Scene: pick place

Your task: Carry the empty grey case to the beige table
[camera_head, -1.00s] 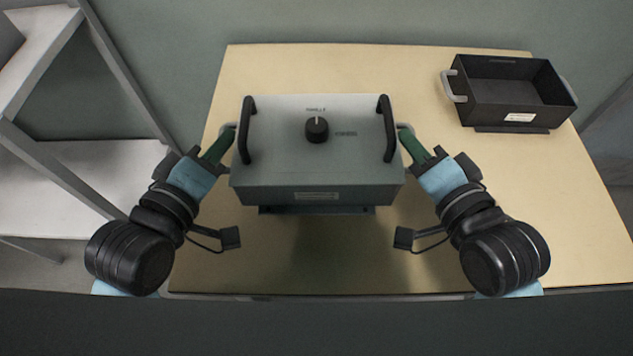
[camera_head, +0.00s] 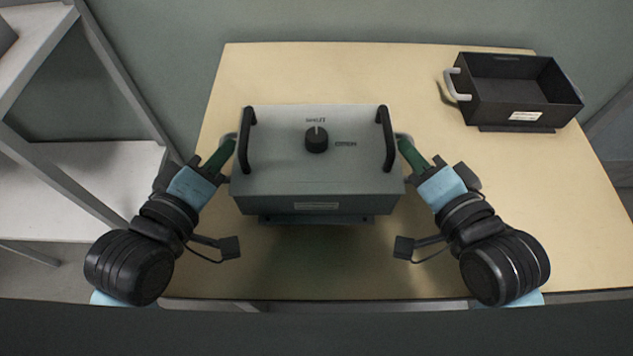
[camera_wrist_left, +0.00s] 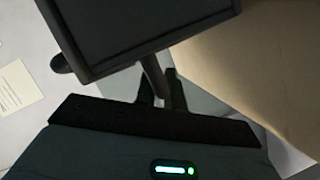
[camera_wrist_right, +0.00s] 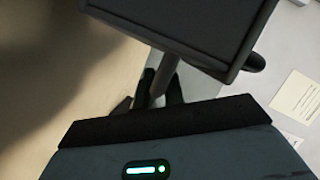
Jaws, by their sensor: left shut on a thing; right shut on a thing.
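The grey case (camera_head: 275,180) has a black knob and two upright black handles on its top face. It is held level over the beige table (camera_head: 320,75), with a soft shadow on the table in front of it. My left gripper (camera_head: 226,152) is shut on the case's left side handle, and my right gripper (camera_head: 407,151) is shut on its right side handle. The wrist views show the dark case wall (camera_wrist_left: 130,25) close to the fingers, also in the right wrist view (camera_wrist_right: 195,25). Whether the case is empty cannot be seen.
A black open box (camera_head: 515,90) with light side handles stands at the table's back right. A pale shelf rack (camera_head: 80,170) stands left of the table. The table is bare behind the case and at right front.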

